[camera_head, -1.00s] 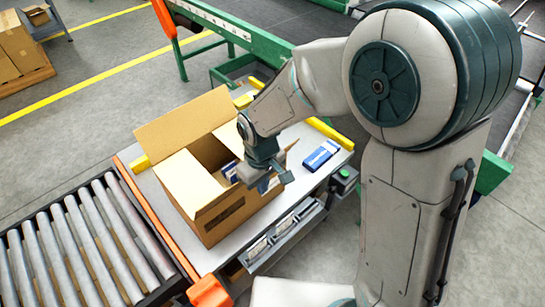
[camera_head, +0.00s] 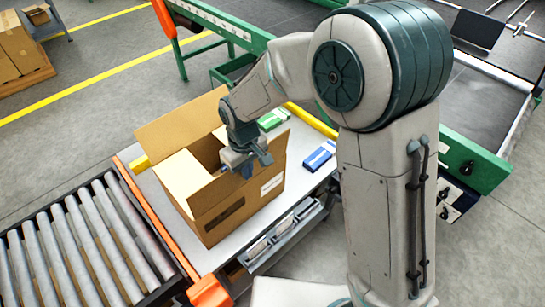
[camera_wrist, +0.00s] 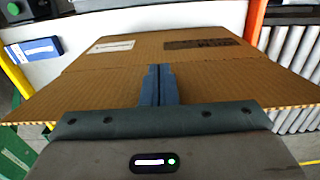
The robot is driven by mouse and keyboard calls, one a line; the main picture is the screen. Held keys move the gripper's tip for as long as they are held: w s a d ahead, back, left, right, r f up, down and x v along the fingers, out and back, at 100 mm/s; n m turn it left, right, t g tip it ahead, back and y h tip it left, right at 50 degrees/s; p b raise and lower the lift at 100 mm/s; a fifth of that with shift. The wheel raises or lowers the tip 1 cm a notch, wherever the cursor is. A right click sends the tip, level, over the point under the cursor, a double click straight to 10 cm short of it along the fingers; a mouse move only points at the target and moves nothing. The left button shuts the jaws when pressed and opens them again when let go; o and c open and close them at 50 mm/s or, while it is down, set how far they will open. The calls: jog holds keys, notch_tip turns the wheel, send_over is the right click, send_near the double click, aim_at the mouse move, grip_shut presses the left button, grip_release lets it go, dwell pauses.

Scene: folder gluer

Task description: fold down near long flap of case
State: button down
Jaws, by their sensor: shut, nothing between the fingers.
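The brown case (camera_head: 212,222) stands on the table with its top partly open. Its near long flap (camera_head: 240,180) stands up along the near side, above the wall with the white label. The same flap fills the wrist view (camera_wrist: 215,85), beyond a crease from the labelled wall. My gripper (camera_head: 243,170) is at this flap's outer face, near its upper edge. In the wrist view its closed fingers (camera_wrist: 158,72) lie against or just over the cardboard; contact is unclear. The far long flap (camera_head: 180,125) stands up. A pale left flap (camera_head: 185,178) lies inward.
A blue box (camera_head: 319,155) and a green box (camera_head: 273,118) lie on the table (camera_head: 300,135) right of the case. A roller conveyor (camera_head: 75,245) is at the left. A tray (camera_head: 285,230) hangs at the near edge.

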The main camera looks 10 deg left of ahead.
jog(key=shift+w+a, duration=0.45)
jog(key=shift+a, duration=0.1)
